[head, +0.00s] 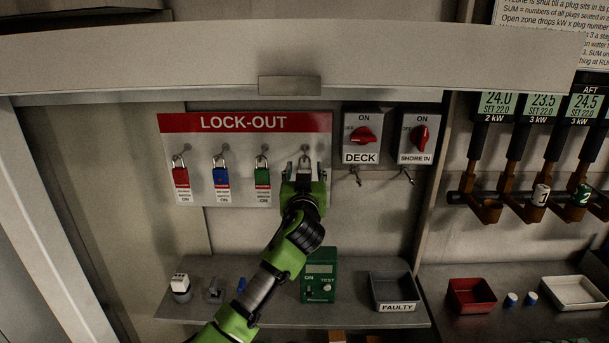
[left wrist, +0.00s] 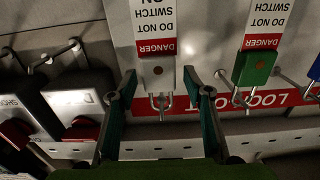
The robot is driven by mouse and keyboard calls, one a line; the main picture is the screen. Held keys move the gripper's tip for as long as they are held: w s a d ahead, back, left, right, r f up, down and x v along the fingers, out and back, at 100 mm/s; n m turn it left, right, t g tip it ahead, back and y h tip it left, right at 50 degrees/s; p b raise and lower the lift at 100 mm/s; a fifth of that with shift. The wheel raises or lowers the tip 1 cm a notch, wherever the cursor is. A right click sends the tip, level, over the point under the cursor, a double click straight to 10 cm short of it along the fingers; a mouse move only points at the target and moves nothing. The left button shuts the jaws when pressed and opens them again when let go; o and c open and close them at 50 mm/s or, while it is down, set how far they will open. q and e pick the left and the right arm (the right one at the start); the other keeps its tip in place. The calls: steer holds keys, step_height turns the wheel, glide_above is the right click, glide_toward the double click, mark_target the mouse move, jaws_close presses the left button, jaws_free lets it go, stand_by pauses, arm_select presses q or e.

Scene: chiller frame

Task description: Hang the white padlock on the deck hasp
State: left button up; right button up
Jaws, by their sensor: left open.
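The white padlock (left wrist: 157,75) hangs by its shackle from a peg on the LOCK-OUT board, with a red and white DANGER tag. In the head view only its upper part (head: 304,165) shows above my gripper. My left gripper (head: 304,184) is in front of it. In the left wrist view, which is upside down, the open fingers (left wrist: 160,80) stand on either side of the padlock, with gaps visible. The deck hasp (head: 356,177) is a small metal loop under the DECK switch (head: 362,138), right of the board, with no padlock on it. My right gripper is not in view.
Red (head: 180,176), blue (head: 221,176) and green (head: 262,177) padlocks hang left of the white one. The SHORE IN switch (head: 417,140) with its own hasp is right of DECK. A shelf below holds a green tester (head: 320,275) and a FAULTY bin (head: 393,291).

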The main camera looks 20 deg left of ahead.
arm_select(q)
jaws_close()
steer(key=shift+r, duration=0.1)
steer(key=shift+r+b, duration=0.5)
steer(key=shift+r, duration=0.1)
steer(key=b+v, duration=0.5)
steer(key=v, duration=1.3)
steer(key=shift+r, duration=0.2)
